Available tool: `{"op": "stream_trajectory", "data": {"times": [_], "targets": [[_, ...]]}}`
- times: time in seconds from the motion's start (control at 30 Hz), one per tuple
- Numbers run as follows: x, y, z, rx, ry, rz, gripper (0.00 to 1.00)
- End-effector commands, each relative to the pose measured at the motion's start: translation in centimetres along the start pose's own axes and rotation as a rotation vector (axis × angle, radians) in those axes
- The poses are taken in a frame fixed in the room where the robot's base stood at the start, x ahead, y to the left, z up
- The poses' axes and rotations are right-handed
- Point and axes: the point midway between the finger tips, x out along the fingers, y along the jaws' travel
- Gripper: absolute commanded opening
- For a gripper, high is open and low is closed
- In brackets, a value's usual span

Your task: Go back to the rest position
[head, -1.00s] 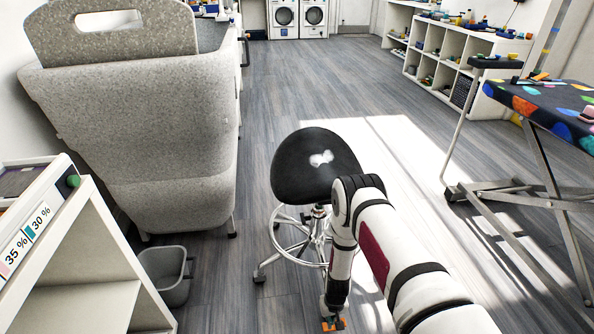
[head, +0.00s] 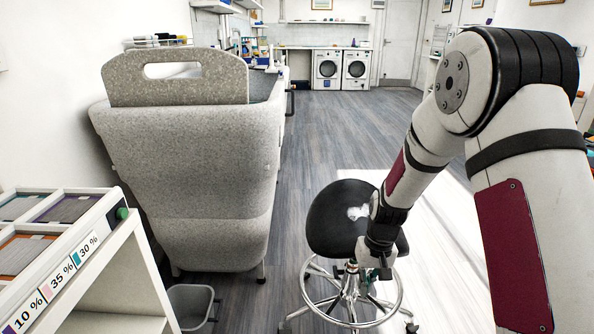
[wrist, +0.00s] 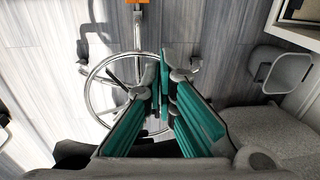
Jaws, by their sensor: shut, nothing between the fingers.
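My gripper (head: 372,284) hangs down at the end of my raised, folded arm, in front of the black round stool (head: 335,222) in the head view. In the wrist view, my gripper's teal finger pads (wrist: 165,85) are brought together with nothing held between them. The stool's chrome foot ring (wrist: 95,85) and legs show below the fingers there. My arm covers part of the stool's seat in the head view. White marks (head: 358,212) lie on the seat.
A large grey tub (head: 190,180) stands left of the stool. A small grey bin (head: 190,306) sits on the floor by a white shelf unit (head: 110,255) with labelled trays. Open floor (head: 320,125) runs back to two washing machines (head: 327,68).

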Motion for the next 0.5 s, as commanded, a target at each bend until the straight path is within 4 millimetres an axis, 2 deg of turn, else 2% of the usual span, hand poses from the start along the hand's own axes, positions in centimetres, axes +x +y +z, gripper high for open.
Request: {"op": "stream_trajectory", "data": {"times": [0.03, 0.2, 0.37, 0.5], "targets": [[-2.7, -0.3, 0.6, -0.002, 0.009, -0.001, 0.00], [-9.8, -0.9, 3.9, -0.006, 0.010, -0.001, 0.00], [-15.6, -1.4, 8.1, -0.009, 0.010, 0.002, 0.00], [-19.8, -1.6, 12.3, -0.009, 0.011, 0.009, 0.00]]}}
